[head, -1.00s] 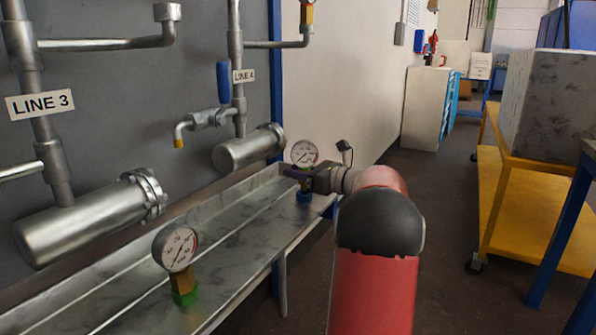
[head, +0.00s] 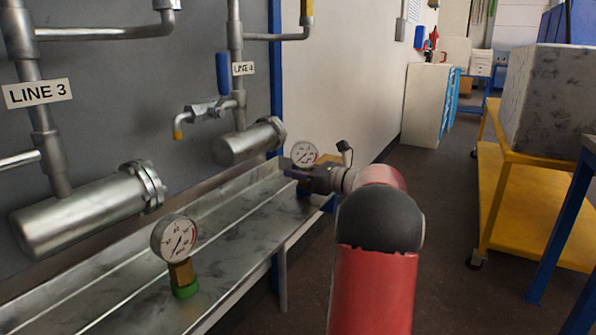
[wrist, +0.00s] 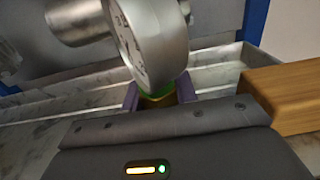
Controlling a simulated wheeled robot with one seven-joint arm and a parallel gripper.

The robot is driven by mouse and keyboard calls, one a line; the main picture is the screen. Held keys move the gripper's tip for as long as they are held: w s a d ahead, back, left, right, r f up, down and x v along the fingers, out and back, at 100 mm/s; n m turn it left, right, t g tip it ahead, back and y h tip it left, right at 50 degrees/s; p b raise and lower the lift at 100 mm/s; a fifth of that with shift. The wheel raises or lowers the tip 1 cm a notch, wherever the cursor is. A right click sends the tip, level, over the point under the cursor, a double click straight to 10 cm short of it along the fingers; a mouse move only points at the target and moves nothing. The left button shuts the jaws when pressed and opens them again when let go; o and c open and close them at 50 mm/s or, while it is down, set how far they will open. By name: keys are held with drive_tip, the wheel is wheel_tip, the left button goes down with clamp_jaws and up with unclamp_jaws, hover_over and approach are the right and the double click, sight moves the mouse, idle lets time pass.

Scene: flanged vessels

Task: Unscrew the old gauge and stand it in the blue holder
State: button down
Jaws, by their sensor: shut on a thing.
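My gripper (head: 298,174) is at the far end of the metal tray, its purple fingers shut on the brass stem of a round white-faced gauge (head: 305,153). In the wrist view, this gauge (wrist: 150,45) rises from between the fingers, with a green band and brass (wrist: 158,98) at its neck. The blue holder (head: 303,192) shows just below my gripper, partly hidden by it. The gauge looks upright over the holder; I cannot tell whether its stem is seated. A second gauge (head: 174,239) stands in a green holder (head: 185,288) nearer on the tray.
The metal tray (head: 235,235) runs along the wall under the LINE 3 vessel (head: 80,222) and LINE 4 vessel (head: 245,145). A wooden block (wrist: 285,98) is at the right in the wrist view. A yellow cart (head: 525,195) stands right; the floor between is clear.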

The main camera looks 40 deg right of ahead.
drive_tip(key=shift+f, duration=0.4)
drive_tip(key=c, duration=1)
unclamp_jaws()
drive_tip(key=v, duration=0.8)
